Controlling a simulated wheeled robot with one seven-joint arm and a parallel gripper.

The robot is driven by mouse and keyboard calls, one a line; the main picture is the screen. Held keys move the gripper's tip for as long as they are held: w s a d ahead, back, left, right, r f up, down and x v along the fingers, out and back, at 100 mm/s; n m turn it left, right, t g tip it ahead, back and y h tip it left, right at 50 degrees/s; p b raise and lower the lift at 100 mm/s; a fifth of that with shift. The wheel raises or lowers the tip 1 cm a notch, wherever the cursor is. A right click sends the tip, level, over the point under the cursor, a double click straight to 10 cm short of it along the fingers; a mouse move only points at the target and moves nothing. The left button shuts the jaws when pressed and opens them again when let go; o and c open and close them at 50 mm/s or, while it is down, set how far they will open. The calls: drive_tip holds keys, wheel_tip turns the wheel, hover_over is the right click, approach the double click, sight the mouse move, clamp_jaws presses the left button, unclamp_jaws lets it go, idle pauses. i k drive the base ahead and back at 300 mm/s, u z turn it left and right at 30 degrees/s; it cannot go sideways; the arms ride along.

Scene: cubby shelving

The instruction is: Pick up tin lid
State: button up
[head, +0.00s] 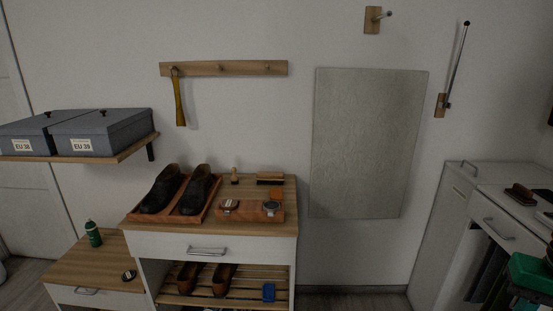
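A small round tin (272,208) with a silvery rim and a dark top sits at the right of a shallow wooden tray (251,216) on the cabinet top. A small brown and pale item (230,206) sits at the tray's left end. Another small round, dark and pale piece (128,276) lies on the low wooden bench at the lower left. I cannot tell for certain which of these is the tin lid; they are too small. My gripper is not in view.
Black shoes (162,190) stand on a wooden tray left of the tins. A brush (270,179) and a small bottle (235,176) stand behind. A green bottle (93,233) stands on the bench. Shelf boxes (102,132) overhang the left. A green box (531,272) is at lower right.

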sight(128, 275)
drive_tip(key=u, duration=1.4)
